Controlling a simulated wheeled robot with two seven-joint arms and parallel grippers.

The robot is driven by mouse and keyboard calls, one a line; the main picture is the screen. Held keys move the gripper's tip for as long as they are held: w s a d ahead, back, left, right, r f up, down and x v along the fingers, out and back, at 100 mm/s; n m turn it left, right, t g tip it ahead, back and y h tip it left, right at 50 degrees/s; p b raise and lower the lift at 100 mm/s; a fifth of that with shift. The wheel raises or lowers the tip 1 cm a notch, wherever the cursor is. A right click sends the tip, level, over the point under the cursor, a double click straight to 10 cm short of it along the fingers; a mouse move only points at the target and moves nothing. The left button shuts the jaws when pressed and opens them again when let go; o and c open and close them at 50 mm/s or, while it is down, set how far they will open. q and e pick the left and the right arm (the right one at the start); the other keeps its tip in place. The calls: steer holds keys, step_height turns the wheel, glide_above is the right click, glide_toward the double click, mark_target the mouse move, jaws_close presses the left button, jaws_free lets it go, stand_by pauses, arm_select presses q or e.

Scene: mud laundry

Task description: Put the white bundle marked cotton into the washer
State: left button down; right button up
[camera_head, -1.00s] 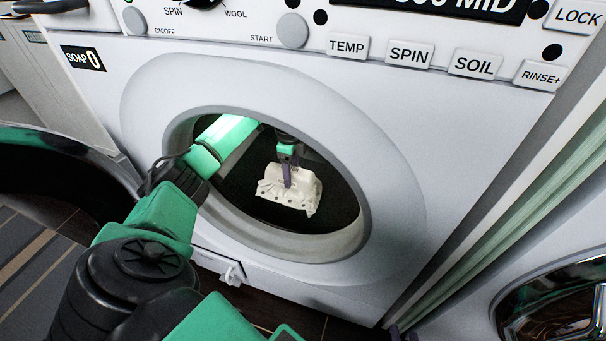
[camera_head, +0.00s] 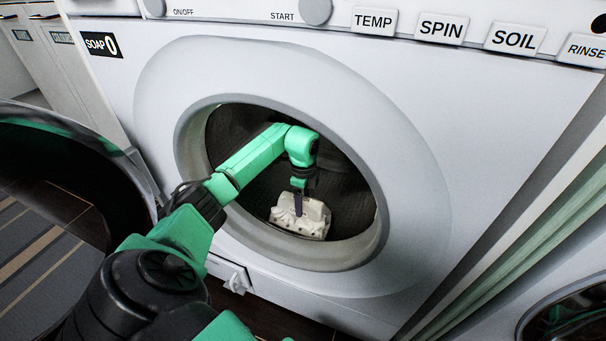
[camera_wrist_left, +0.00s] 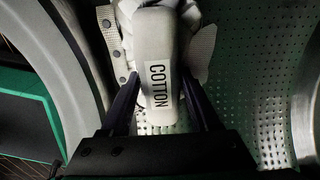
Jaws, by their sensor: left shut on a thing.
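The white bundle (camera_head: 302,217) is inside the washer drum, low in the round opening. Its "COTTON" label shows in the left wrist view, where the bundle (camera_wrist_left: 158,50) sits between the two dark fingers. My left gripper (camera_head: 298,205) reaches through the opening and is shut on the bundle from above. The washer (camera_head: 420,150) is white, with its round opening (camera_head: 335,250) uncovered. In the wrist view the perforated drum wall (camera_wrist_left: 255,70) is close behind the bundle; whether the bundle touches the drum is unclear. My right gripper is not in view.
The open washer door (camera_head: 60,150) stands at the left. The opening's rim surrounds my left arm. A second machine with a round door (camera_head: 570,315) is at the lower right. A striped rug (camera_head: 35,245) lies on the floor at left.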

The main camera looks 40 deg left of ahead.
arm_select(q)
steer(key=shift+f, duration=0.15)
steer(key=shift+c, duration=0.6)
jaws_free()
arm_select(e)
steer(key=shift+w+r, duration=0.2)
arm_select(q)
step_height(320, 180, up, 4)
steer(key=shift+r+p, duration=0.1)
steer(key=shift+p, duration=0.75)
step_height(320, 180, up, 9)
steer(key=p, duration=0.3)
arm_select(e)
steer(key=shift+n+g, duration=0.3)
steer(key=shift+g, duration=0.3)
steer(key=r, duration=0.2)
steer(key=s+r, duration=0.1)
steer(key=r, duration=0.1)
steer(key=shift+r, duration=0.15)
